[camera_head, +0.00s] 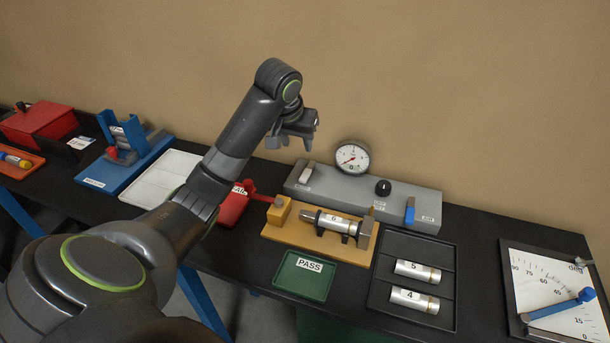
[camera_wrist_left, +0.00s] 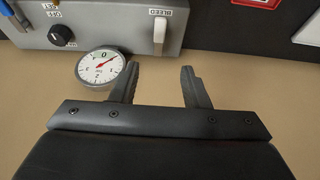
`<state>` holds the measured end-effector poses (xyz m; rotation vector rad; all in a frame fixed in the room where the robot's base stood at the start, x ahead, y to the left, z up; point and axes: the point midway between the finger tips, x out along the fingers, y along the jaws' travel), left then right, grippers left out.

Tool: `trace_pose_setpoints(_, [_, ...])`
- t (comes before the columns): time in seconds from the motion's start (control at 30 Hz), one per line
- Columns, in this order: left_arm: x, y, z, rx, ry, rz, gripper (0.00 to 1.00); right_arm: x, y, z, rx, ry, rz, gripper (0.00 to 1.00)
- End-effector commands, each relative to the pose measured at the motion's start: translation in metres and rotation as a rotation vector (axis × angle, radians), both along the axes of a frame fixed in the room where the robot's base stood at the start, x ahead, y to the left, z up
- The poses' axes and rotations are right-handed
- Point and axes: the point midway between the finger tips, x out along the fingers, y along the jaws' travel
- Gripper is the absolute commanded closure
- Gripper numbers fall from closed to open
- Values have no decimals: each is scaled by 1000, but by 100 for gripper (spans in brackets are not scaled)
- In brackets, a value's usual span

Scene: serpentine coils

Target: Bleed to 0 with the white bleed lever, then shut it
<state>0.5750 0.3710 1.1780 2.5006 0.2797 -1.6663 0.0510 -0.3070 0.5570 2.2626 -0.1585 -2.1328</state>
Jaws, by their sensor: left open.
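The white bleed lever (camera_head: 306,173) is at the left end of the grey panel box (camera_head: 400,193). In the left wrist view the lever (camera_wrist_left: 159,35) stands by its BLEED label, beyond my fingertips and apart from them. The round gauge (camera_head: 352,157) has a white face and a red needle; it also shows in the left wrist view (camera_wrist_left: 101,70), partly behind a finger. I cannot read its value surely. My left gripper (camera_head: 294,141) is open and empty, above and behind the box's left end; its fingers also show in the wrist view (camera_wrist_left: 160,78). My right gripper is out of view.
A black knob (camera_head: 383,187) and a blue lever (camera_head: 409,211) are on the same box. In front stand a yellow fixture (camera_head: 283,232) holding a cylinder (camera_head: 333,221), a green PASS tray (camera_head: 290,278) and a black tray (camera_head: 436,251). The wall is close behind.

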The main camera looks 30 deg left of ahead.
Motion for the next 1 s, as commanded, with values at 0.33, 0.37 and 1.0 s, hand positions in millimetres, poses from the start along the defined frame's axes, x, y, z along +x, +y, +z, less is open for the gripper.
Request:
trace_pose_setpoints(0.33, [24, 5, -62, -4, 6, 1, 58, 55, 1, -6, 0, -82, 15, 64])
trace_pose_setpoints(0.37, [27, 5, -68, -4, 6, 1, 58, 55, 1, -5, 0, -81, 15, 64])
trace_pose_setpoints(1.0, [53, 12, -133, 0, 1, -1, 58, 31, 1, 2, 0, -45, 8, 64])
